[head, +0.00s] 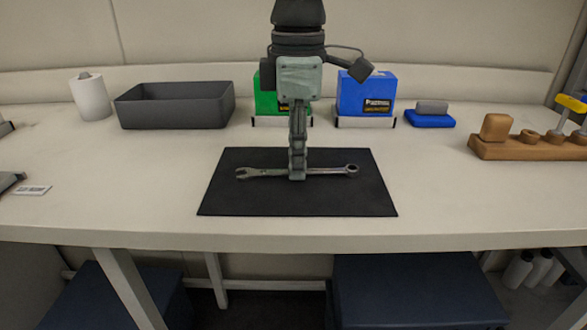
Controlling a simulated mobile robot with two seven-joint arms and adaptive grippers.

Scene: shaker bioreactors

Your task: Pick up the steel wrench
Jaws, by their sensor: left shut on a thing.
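The steel wrench (330,171) lies across the black mat (300,203) in the head view, its open end to the left and its ring end to the right. My left gripper (297,175) points straight down over the mat and is shut on the wrench near its middle. The fingers hide that part of the handle. The wrench looks level and at or very close to the mat; I cannot tell whether it touches. My right gripper is not in view.
Behind the mat stand a dark grey bin (175,107), a green box (266,104) and a blue box (366,96). A paper roll (91,98) is at the back left. A wooden holder (520,148) stands at the right. The table beside the mat is clear.

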